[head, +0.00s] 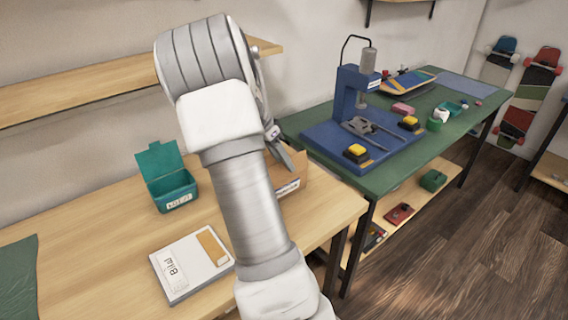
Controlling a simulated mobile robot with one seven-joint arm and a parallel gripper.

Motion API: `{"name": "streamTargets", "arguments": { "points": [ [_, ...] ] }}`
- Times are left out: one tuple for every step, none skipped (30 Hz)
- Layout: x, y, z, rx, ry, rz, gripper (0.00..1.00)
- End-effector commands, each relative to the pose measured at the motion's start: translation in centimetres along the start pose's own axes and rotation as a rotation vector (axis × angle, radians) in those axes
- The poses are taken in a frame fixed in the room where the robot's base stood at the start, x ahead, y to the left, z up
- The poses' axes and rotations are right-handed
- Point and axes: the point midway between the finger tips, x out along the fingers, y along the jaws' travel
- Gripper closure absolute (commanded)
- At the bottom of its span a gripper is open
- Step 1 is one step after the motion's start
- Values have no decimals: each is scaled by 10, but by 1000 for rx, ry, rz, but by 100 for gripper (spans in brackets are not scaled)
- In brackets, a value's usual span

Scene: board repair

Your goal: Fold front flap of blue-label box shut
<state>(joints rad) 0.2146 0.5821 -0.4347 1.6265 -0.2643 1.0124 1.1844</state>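A brown cardboard box (296,170) stands on the wooden table, partly hidden behind my arm. A small pale label (288,188) shows low on its front; its colour is too small to be sure of. A raised cardboard part shows at its right side. The front flap cannot be made out clearly. My gripper (284,158) points down at the box, at or just above its opening, mostly hidden by my arm. I cannot tell whether it touches the box or whether its fingers are apart.
A teal box (173,191) with its lid up stands left of the cardboard box. A white box (190,263) lies near the table's front. The wooden table (100,235) has bare room at left. A green workbench (380,180) with a blue press (347,95) stands at right.

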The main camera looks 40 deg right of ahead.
Motion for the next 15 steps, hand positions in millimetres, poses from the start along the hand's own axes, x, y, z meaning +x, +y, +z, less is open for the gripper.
{"name": "streamTargets", "arguments": {
  "points": [
    [1,0,0,0,0,0,66],
    [1,0,0,0,0,0,66],
    [1,0,0,0,0,0,66],
    [1,0,0,0,0,0,66],
    [1,0,0,0,0,0,66],
    [1,0,0,0,0,0,66],
    [1,0,0,0,0,0,66],
    [1,0,0,0,0,0,68],
    [1,0,0,0,0,0,75],
    [1,0,0,0,0,0,81],
    [1,0,0,0,0,0,86],
    [1,0,0,0,0,0,93],
    [1,0,0,0,0,0,99],
    [1,0,0,0,0,0,100],
    [1,0,0,0,0,0,100]
  ]
}}
